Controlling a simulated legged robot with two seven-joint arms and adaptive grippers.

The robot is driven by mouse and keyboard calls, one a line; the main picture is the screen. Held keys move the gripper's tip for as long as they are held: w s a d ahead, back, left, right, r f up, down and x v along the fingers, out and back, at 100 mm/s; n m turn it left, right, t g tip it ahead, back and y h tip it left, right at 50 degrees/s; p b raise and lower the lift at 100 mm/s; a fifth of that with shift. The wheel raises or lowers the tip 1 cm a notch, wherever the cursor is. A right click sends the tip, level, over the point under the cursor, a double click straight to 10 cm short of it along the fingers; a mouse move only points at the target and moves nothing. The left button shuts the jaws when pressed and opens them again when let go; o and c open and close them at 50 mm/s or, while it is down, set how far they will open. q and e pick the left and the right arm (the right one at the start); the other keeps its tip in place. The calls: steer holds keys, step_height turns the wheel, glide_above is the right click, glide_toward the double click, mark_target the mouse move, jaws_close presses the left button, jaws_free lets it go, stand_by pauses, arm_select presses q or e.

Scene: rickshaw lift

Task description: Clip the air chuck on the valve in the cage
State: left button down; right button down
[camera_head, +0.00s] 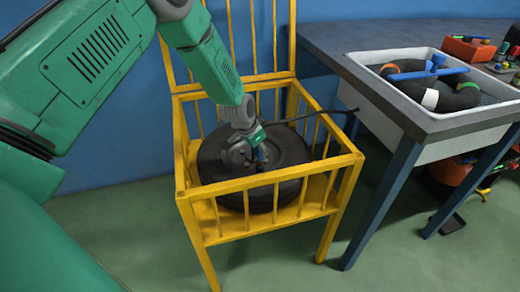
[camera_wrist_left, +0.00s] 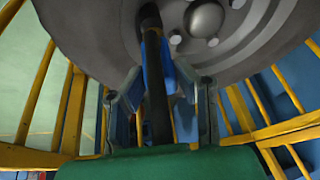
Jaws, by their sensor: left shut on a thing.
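A wheel with a black tyre (camera_head: 285,150) and a grey hub lies flat in the yellow cage (camera_head: 262,184). My left gripper (camera_head: 259,156) reaches down into the cage, just over the hub. In the left wrist view, its two fingers (camera_wrist_left: 158,105) are closed around the air chuck (camera_wrist_left: 168,68), a blue piece with a black bar along it. The black end of the bar reaches up to the pale wheel face (camera_wrist_left: 255,35). The valve cannot be made out, and I cannot tell whether the chuck touches it. My right gripper is not in view.
A black hose (camera_head: 312,116) runs right from the gripper through the cage bars. Right of the cage stands a bench (camera_head: 340,42) with a white basin (camera_head: 452,120) holding a black inner tube (camera_head: 455,97). Yellow rails and bars surround the gripper closely.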

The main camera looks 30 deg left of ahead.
arm_select(q)
steer(key=shift+r, duration=0.25)
steer(key=shift+r+p, duration=0.5)
steer(key=shift+r, duration=0.05)
steer(key=shift+r, duration=0.2)
steer(key=shift+r+p, duration=0.35)
steer(key=shift+p, duration=0.1)
steer(key=shift+f, duration=0.25)
stand_by(0.6)
steer(key=shift+f+b, duration=0.45)
steer(key=shift+f, duration=0.65)
stand_by(1.0)
steer(key=c, duration=1.2)
jaws_free()
